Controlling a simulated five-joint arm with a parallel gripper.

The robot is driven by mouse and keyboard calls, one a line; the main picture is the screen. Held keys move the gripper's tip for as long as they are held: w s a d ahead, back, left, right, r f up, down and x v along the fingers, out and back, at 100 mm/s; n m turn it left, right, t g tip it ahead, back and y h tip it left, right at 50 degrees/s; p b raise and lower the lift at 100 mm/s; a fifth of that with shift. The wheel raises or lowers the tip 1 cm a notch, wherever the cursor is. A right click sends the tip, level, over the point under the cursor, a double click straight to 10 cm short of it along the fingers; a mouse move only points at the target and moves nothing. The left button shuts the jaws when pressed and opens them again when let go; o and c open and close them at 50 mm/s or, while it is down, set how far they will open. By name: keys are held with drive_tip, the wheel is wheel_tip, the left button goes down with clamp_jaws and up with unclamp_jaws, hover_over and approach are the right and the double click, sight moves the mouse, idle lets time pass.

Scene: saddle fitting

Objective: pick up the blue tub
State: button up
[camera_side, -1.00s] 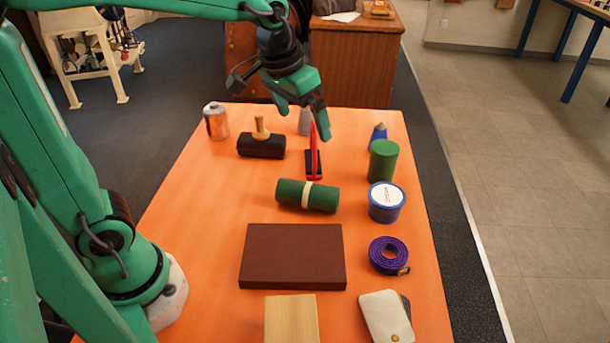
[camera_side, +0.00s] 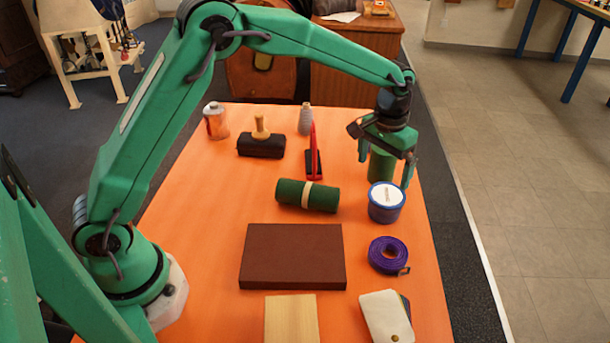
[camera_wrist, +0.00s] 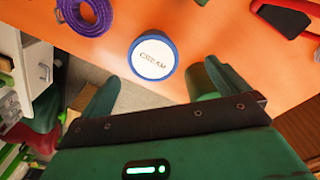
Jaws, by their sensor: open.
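The blue tub (camera_side: 386,206) is short and round with a white lid, and stands upright on the right side of the orange table. In the wrist view the tub (camera_wrist: 152,57) shows from above, its lid lettered "CREAM", ahead of the gap between my fingers. My gripper (camera_side: 384,172) is open and empty, just behind and above the tub in the side view. My gripper's fingers (camera_wrist: 160,88) also show in the wrist view, spread apart. A green cylinder (camera_side: 381,166) stands behind the tub, partly hidden by my gripper.
A rolled purple belt (camera_side: 388,254) lies in front of the tub. A green roll with a pale band (camera_side: 307,195) lies to its left. A brown block (camera_side: 292,256), a wooden block (camera_side: 291,318) and a pale wallet (camera_side: 386,316) lie nearer. The table's right edge is close.

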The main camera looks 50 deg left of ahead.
sight(387, 194)
drive_tip(key=shift+w+d+f, duration=0.2)
drive_tip(key=shift+w+f, duration=0.05)
drive_tip(key=shift+f, duration=0.3)
drive_tip(key=shift+w+d+f, duration=0.2)
drive_tip(key=shift+d+f, duration=0.05)
drive_tip(key=shift+f, duration=0.35)
drive_tip(key=shift+w+d+f, duration=0.2)
drive_tip(key=shift+w+f, duration=0.05)
drive_tip(key=shift+f, duration=0.3)
drive_tip(key=shift+f, duration=1.3)
drive_tip(key=shift+d+f, duration=0.1)
drive_tip(key=shift+f, duration=2.5)
drive_tip(key=shift+r, duration=0.1)
drive_tip(key=c, duration=1.1)
